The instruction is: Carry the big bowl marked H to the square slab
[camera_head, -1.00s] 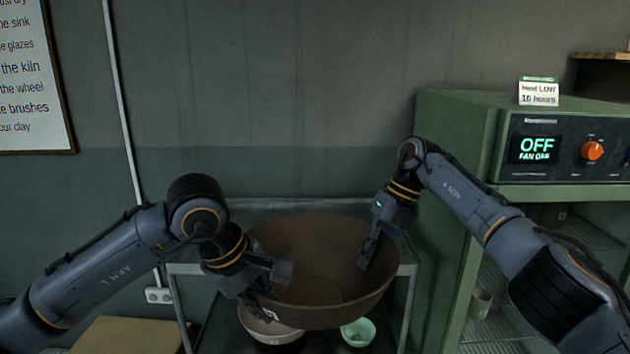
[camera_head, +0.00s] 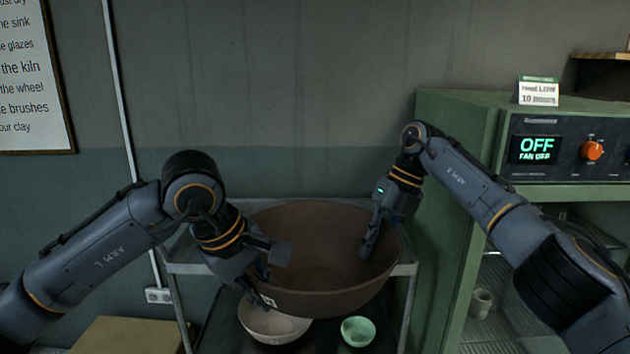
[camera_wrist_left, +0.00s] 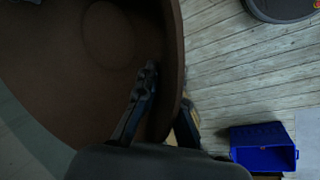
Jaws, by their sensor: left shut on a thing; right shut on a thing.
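The big brown bowl (camera_head: 325,297) is upright at the metal rack, with a small pale mark on its front rim. It also fills much of the left wrist view (camera_wrist_left: 60,60). My left gripper (camera_head: 268,270) is shut on the bowl's left front rim, one finger inside and one outside. My right gripper (camera_head: 371,240) is shut on the bowl's right rim. I cannot tell whether the bowl touches the rack. The square slab cannot be made out in these views.
A metal rack (camera_head: 408,269) stands under and around the bowl. A paler bowl (camera_head: 270,325) and a small green bowl (camera_head: 358,331) sit lower down. A green cabinet (camera_head: 455,150) stands close at the right. A blue bin (camera_wrist_left: 262,150) is on the plank floor.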

